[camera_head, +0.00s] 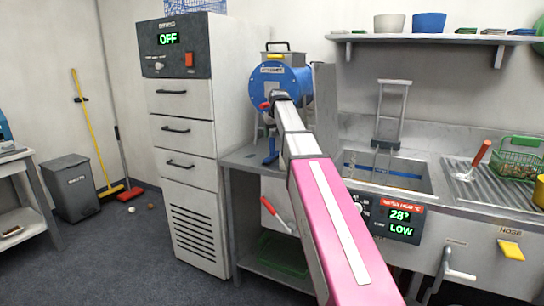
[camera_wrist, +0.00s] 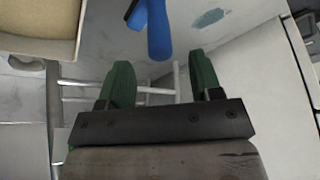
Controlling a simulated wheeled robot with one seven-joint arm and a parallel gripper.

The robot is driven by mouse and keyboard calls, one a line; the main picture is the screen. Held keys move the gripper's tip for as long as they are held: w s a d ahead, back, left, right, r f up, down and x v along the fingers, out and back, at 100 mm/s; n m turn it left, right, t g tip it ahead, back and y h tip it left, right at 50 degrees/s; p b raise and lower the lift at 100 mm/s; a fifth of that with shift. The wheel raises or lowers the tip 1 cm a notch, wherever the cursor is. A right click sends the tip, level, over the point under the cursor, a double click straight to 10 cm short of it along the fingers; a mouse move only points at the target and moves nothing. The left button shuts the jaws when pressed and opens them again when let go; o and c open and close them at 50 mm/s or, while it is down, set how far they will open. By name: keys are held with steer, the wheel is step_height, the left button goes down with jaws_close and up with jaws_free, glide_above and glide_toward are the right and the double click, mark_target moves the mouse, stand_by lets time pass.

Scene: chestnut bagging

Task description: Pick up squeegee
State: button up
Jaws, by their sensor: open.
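I cannot tell for sure which tool is the squeegee. A long pole tool with a red foot (camera_head: 131,192) and a yellow one with a yellow foot (camera_head: 110,190) lean against the left wall, their feet on the floor. A short red-handled tool (camera_head: 480,155) lies on the drainboard at right. My gripper shows in the wrist view (camera_wrist: 160,80) with its two green fingers apart and nothing between them. My arm reaches toward the blue drum machine, far from the pole tools.
The blue drum machine (camera_head: 281,83) stands on a steel table beside a tall cabinet (camera_head: 185,105). A sink (camera_head: 385,173) is right of my arm. A grey bin (camera_head: 72,190) stands near the poles. A chestnut-sized ball (camera_head: 151,206) lies on the floor. The left floor is mostly clear.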

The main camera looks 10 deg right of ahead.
mark_target(272, 143)
steer(key=shift+x, duration=3.4)
steer(key=shift+a, duration=0.1)
jaws_close()
